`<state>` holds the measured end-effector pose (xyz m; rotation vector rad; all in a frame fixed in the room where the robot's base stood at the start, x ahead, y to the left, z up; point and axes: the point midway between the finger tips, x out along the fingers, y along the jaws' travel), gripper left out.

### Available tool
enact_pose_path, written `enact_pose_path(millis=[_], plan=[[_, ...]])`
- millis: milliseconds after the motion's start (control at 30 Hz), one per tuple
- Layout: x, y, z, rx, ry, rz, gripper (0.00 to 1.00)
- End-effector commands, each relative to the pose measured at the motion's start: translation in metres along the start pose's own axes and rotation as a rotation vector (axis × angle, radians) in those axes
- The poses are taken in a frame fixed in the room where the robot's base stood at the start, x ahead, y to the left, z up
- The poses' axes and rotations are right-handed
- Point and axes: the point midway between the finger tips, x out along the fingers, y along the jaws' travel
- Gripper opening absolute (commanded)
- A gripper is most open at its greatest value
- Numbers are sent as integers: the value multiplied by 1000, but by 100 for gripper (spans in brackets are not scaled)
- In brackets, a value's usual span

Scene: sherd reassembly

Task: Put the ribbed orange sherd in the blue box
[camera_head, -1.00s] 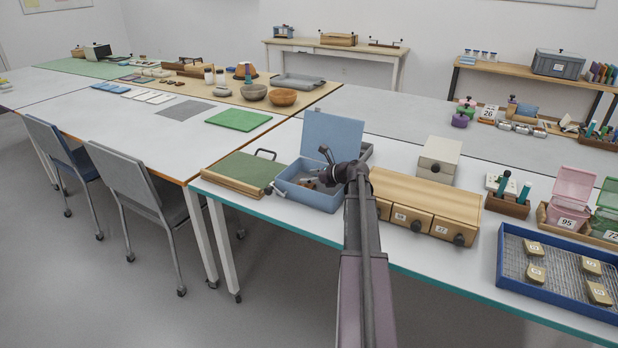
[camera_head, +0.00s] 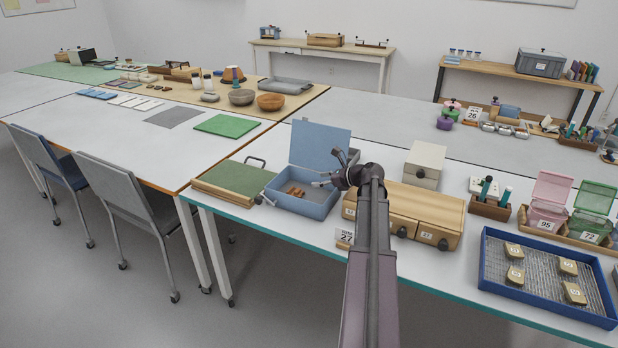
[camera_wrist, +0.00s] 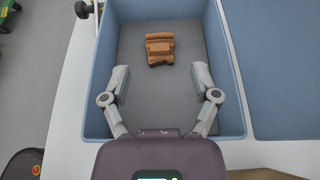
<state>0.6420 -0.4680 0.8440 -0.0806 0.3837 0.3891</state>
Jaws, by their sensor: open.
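The ribbed orange sherd (camera_wrist: 159,47) lies on the grey floor of the open blue box, toward its far side in the wrist view. It also shows inside the box in the head view (camera_head: 296,192). The blue box (camera_wrist: 96,70) stands on the white table with its lid (camera_head: 320,146) raised; in the head view the box (camera_head: 300,206) is left of my arm. My gripper (camera_wrist: 162,84) is open and empty over the box, its fingers apart and short of the sherd. In the head view my gripper (camera_head: 322,183) is at the box's right side.
A wooden drawer unit (camera_head: 420,207) stands right of the box, with a small number card (camera_head: 344,237) before it. A green-topped board (camera_head: 235,181) lies left of the box. A blue tray (camera_head: 492,275) is farther right. A clear strip of table runs along the front edge.

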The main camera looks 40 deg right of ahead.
Motion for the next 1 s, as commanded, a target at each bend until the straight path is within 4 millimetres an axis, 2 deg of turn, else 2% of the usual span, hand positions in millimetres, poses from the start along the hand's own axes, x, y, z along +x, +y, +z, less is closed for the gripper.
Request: enact_pose_path(millis=[100, 300, 1000], plan=[[-16, 0, 2, 1, 0, 0, 78], [-27, 0, 1, 0, -1, 0, 78], [-28, 0, 0, 0, 0, 1, 78]])
